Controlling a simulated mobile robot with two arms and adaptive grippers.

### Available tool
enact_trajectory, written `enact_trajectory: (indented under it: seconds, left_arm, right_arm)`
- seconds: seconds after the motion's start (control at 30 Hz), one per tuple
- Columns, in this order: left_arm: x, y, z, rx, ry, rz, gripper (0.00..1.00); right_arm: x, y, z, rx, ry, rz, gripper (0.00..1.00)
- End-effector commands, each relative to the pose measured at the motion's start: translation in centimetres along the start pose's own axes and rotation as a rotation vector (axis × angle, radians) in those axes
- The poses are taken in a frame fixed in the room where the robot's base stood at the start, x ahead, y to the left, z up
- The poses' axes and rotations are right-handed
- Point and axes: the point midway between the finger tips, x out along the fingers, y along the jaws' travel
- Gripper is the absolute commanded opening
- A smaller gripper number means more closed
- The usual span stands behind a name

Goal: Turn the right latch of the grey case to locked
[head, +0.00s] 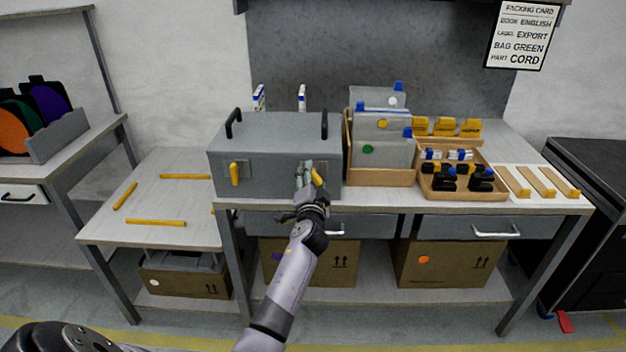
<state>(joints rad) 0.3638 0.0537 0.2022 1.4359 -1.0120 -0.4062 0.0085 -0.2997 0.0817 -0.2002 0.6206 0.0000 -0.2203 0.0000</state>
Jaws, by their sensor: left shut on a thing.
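The grey case (275,130) stands closed on the workbench, with two black handles on its lid. Its left latch (234,174) is a yellow lever on the front, standing upright. Its right latch (318,178) is also yellow and shows beside my fingers, seemingly tilted; its plate is partly hidden. My left gripper (307,177) reaches up from below and is shut on the right latch at the case's front. My right gripper is out of view.
A wooden holder with grey bags (384,140) stands close to the case's right. Further right are a wooden tray (464,194) of black and white parts and wooden strips (545,182). A lower table (180,200) at left bears yellow bars. Boxes (447,262) sit underneath.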

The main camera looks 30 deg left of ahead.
Motion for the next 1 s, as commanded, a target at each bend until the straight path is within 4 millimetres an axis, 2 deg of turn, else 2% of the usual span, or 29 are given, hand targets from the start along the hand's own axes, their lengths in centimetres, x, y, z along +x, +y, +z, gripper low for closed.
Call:
enact_trajectory:
  seconds: [0.5,0.7,1.0]
  left_arm:
    - [0.0,-0.1,-0.2,0.45,0.003,-0.001,0.25]
    - [0.0,-0.1,-0.2,0.56,0.003,-0.001,0.25]
    - [0.0,0.0,-0.1,0.637,0.003,0.0,0.25]
  right_arm:
    - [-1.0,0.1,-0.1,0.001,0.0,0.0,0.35]
    - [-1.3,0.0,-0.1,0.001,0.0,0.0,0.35]
    - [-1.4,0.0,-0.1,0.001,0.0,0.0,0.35]
